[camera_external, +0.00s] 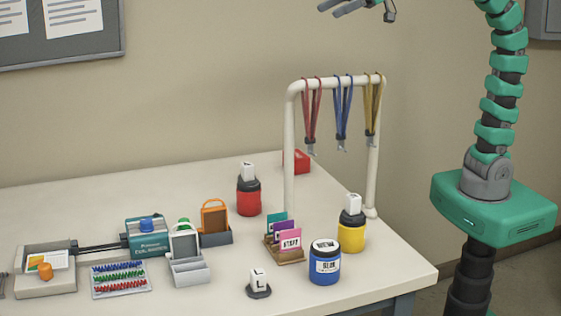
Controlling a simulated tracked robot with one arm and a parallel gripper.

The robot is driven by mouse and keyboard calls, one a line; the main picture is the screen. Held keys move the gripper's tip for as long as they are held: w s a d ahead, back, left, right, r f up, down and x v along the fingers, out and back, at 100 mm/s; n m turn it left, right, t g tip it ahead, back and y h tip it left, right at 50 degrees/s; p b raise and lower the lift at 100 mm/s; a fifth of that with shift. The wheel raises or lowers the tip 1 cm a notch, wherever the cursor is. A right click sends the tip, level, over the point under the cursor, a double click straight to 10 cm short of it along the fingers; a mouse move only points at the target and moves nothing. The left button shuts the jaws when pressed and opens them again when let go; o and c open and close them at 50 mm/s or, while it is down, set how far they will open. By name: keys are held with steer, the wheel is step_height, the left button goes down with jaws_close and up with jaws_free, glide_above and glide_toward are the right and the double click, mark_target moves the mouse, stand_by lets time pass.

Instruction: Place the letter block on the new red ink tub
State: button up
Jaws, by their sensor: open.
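A white letter block (258,276) marked L stands upright on a black disc (258,290) at the table's front edge. A red tub (248,201) with a black top stands mid-table, and a white block (247,171) is on it. A yellow tub (351,238) at the right also has a black top and a white block (353,203). A blue tub (325,268) stands in front, with a white label and a pale, marked top. My gripper (329,11) is open and empty, high above the table at the top edge, partly cut off and far from the blocks.
A white rack (289,130) with red, blue and yellow lanyards stands behind the tubs. A red box (297,161) sits behind it. The back left is clear.

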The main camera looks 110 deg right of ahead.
steer(key=s+a+r+t, duration=0.2)
steer(key=s+a+r, duration=0.1)
steer(key=s+r, duration=0.4)
steer(key=shift+s+a+r+t+y, duration=0.3)
steer(key=shift+s+r, duration=0.1)
steer(key=shift+s, duration=0.2)
